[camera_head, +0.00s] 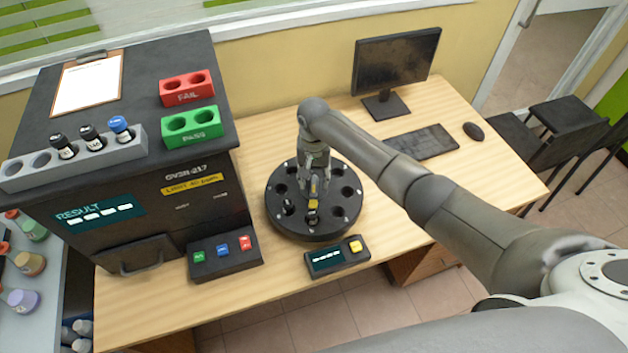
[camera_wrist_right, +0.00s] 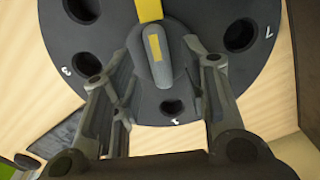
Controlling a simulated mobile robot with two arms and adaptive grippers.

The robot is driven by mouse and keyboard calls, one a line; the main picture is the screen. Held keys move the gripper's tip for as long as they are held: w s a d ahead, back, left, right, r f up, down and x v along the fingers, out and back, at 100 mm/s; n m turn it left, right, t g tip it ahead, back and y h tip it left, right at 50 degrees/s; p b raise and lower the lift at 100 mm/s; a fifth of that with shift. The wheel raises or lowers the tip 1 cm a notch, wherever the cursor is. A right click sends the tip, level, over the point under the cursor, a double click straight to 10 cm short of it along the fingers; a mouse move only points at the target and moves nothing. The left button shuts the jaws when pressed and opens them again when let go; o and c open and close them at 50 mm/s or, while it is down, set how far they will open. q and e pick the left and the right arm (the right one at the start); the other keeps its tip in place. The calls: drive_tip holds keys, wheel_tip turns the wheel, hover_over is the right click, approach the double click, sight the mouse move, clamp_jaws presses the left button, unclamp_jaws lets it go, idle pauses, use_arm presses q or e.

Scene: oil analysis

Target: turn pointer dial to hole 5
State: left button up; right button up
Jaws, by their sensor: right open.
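The round black dial (camera_head: 277,222) with several holes around its rim sits on the wooden desk. Its grey pointer knob (camera_wrist_right: 157,68), with a yellow mark, stands in the middle in the right wrist view. A yellow strip (camera_wrist_right: 149,9) extends from it toward the top of that view. Digits 3, 1 and 7 show by holes on the rim; no 5 is readable. My right gripper (camera_head: 314,187) points down over the dial's centre. It is open, with its fingers (camera_wrist_right: 163,45) on either side of the knob; contact cannot be told. My left gripper is not in view.
A small display box with a yellow button (camera_head: 337,256) stands in front of the dial. A button panel (camera_head: 224,259) and a large black analyser (camera_head: 150,215) stand left. A monitor (camera_head: 397,66), keyboard (camera_head: 422,143) and mouse (camera_head: 473,131) lie behind right.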

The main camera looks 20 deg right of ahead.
sight(314, 183)
wheel_tip(314, 183, up, 10)
drive_tip(key=shift+f, duration=0.2)
idle(0.4)
